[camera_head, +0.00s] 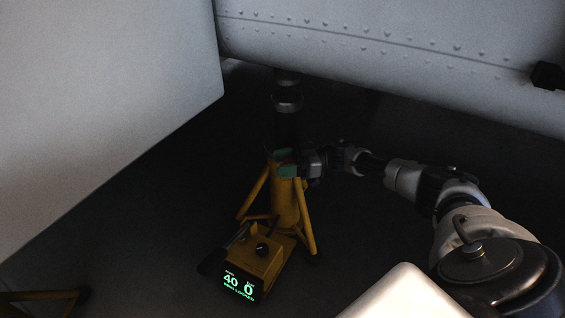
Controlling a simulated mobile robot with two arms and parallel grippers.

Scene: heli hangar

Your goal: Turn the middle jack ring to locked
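The yellow tripod jack (286,205) stands upright on the dark floor, below the aircraft's belly. A dark post with a pale metal band (288,97) rises above it. My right gripper (287,164) reaches in from the right at the top of the jack's yellow body. My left gripper is not in view.
A pale panel (100,100) fills the left. Another yellow leg (40,296) shows at bottom left.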

